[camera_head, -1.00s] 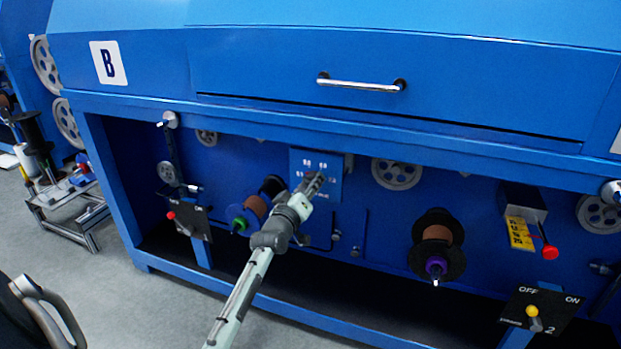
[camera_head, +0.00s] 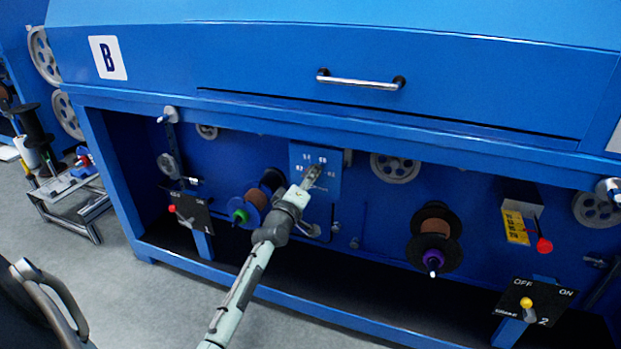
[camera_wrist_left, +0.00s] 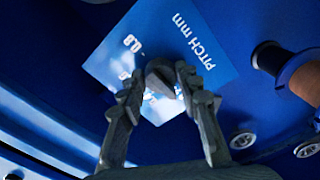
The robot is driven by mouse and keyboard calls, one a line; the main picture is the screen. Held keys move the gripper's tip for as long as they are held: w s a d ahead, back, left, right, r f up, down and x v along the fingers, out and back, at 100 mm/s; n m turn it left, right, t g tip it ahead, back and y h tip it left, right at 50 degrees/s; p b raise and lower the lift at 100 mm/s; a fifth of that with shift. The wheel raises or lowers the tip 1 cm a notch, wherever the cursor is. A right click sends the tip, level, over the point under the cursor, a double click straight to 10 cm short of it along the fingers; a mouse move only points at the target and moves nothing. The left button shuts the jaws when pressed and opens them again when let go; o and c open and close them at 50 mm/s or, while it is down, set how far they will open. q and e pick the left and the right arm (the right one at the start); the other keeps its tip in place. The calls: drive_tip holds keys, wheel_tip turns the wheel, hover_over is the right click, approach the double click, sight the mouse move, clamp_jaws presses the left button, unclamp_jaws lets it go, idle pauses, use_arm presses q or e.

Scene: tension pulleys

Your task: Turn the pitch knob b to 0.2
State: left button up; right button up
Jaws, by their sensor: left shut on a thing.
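The blue pitch panel (camera_head: 331,155), with white numbers, is on the machine's front under the drawer. In the left wrist view the panel (camera_wrist_left: 190,29) shows "PITCH mm" and "0.8", turned in the picture. The dark grey pitch knob (camera_wrist_left: 160,73) is on it, between the fingertips. My left gripper (camera_head: 313,174) reaches the panel from below and hides the knob in the head view. In the wrist view my left gripper (camera_wrist_left: 160,85) is shut on the knob. The other numbers are partly hidden, and I cannot read the knob's setting. My right gripper is not in view.
A brown spool (camera_head: 254,197) with a green end is left of the panel; another spool (camera_head: 436,240) with a purple end is to the right. A grey pulley (camera_head: 395,168) is just right of the panel. Two switch plates flank the bay. A drawer handle (camera_head: 361,82) is above.

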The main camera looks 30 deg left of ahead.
use_arm(q)
drive_tip(key=o, duration=1.2)
drive_tip(key=shift+c, duration=0.2)
drive_tip(key=shift+s, duration=0.1)
drive_tip(key=v, duration=1.1)
drive_tip(key=shift+s+d, duration=0.2)
drive_tip(key=shift+s, duration=0.2)
